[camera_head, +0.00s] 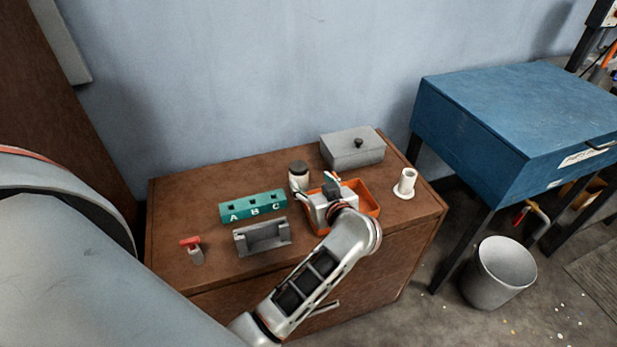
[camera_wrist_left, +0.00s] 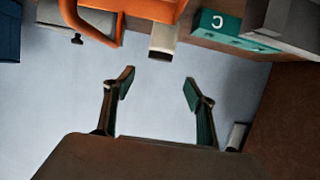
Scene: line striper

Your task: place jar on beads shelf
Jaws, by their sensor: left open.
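A cream jar with a dark lid (camera_head: 299,181) stands upright on the brown cabinet, between the teal block and the orange tray. My left gripper (camera_head: 315,185) is low over the orange tray, just right of the jar, with open jaws. In the left wrist view, which is upside down, the jar (camera_wrist_left: 162,42) is ahead of the spread fingertips (camera_wrist_left: 157,85), with nothing between them. I cannot make out a shelf marked for beads in either view. My right gripper is not in view.
The brown cabinet (camera_head: 210,272) also holds a teal block marked A B C (camera_head: 253,206), a grey holder (camera_head: 262,238), a red-topped bottle (camera_head: 193,250), an orange tray (camera_head: 371,197), a grey lidded box (camera_head: 352,150) and a white flanged tube (camera_head: 405,184). A blue chest (camera_head: 500,120) and bin (camera_head: 498,272) are right.

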